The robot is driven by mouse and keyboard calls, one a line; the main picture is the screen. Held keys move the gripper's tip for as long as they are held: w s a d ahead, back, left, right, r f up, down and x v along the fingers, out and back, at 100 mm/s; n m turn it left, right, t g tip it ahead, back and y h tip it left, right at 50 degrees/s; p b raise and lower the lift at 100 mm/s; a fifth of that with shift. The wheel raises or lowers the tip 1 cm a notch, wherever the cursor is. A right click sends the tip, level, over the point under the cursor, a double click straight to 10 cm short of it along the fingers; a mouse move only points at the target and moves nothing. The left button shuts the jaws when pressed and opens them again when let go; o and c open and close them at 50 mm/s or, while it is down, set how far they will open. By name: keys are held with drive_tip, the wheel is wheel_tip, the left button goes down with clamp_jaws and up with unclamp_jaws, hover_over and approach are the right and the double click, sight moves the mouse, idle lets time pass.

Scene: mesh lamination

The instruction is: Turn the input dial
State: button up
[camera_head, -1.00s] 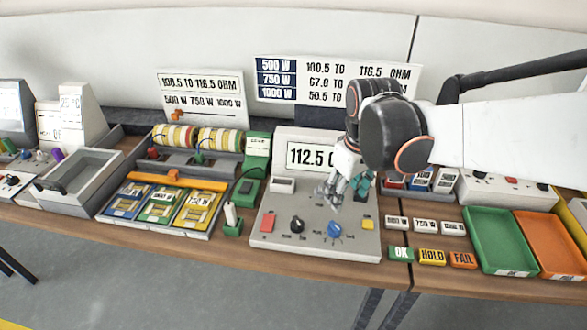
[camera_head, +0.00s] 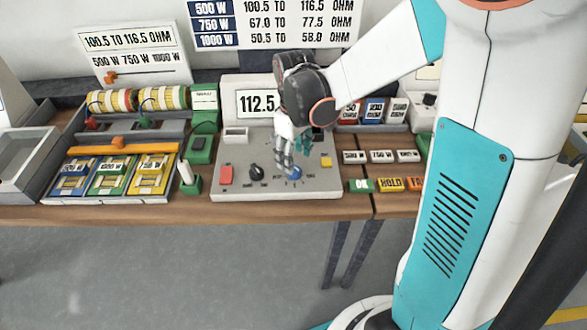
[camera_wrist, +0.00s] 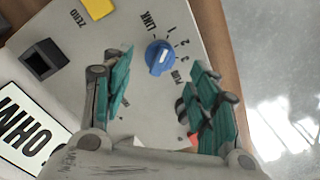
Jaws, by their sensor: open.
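The blue dial (camera_head: 295,173) sits on the sloped grey top of the meter box (camera_head: 228,183). In the wrist view the blue dial (camera_wrist: 161,57) has a white pointer mark, with LINK, 1, 2, 3 and a partly hidden label ending in PUT around it. My gripper (camera_head: 291,157) is open just above the dial in the head view. In the wrist view my gripper's (camera_wrist: 163,72) teal-padded fingers stand either side of the dial, apart from it. Whether the fingertips are down at dial height cannot be told.
A black knob (camera_head: 256,172) and a red button (camera_head: 226,175) lie left of the dial. A yellow button (camera_head: 326,161) lies to its right. The meter display (camera_head: 258,103) reads 112.5, partly covered by my wrist. OK, HOLD and FAIL blocks stand at the right.

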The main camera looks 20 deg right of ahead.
wheel_tip(320, 180, down, 5)
drive_tip(key=shift+f+b, duration=0.1)
drive_tip(key=shift+b, duration=0.6)
drive_tip(key=c, duration=1.1)
